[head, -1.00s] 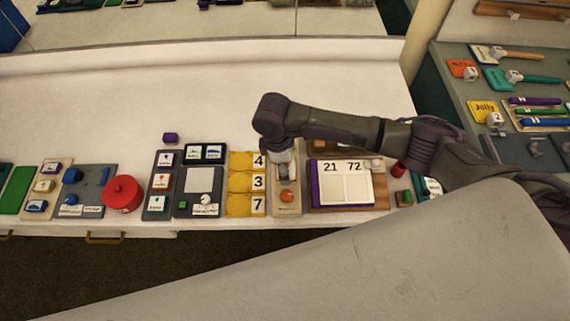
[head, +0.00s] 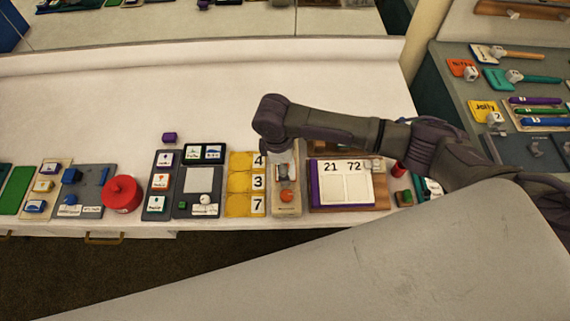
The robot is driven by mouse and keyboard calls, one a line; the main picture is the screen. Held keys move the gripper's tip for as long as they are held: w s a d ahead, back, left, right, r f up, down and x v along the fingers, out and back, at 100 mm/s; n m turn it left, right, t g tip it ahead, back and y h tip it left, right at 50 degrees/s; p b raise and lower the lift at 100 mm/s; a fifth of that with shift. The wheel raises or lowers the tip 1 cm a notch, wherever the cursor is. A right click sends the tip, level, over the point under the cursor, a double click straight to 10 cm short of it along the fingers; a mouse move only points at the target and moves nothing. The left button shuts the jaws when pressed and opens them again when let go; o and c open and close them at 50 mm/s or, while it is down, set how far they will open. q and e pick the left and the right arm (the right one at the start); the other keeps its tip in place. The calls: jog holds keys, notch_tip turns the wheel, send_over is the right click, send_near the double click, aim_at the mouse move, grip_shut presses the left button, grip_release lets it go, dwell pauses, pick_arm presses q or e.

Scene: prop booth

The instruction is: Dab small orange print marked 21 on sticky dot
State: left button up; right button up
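My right gripper (head: 284,172) points down over a narrow wooden tray (head: 277,210) at the front of the white table. A small orange round thing (head: 287,196) is on that tray, just in front of the fingertips. I cannot tell whether it is the sticky dot or the print. The fingers are small and partly merge with what is below, so their opening and any hold are unclear. A purple-edged board (head: 345,190) with two pale panels, marked 21 and 72, lies right of the tray. No orange print marked 21 can be made out. My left gripper is out of view.
A yellow panel (head: 240,185) with number cards 4, 3 and 7 lies close left of the tray. Dark trays and a red round container (head: 122,194) are further left. A red cylinder (head: 399,169) stands right of the board. The table behind is mostly clear.

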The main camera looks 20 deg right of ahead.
jog(key=shift+f, duration=0.4)
jog(key=shift+s+f+p, duration=0.1)
jog(key=shift+p, duration=0.2)
dwell(2.0)
notch_tip(320, 180, up, 6)
jog(key=p, duration=0.6)
jog(key=shift+p, duration=0.3)
dwell(0.4)
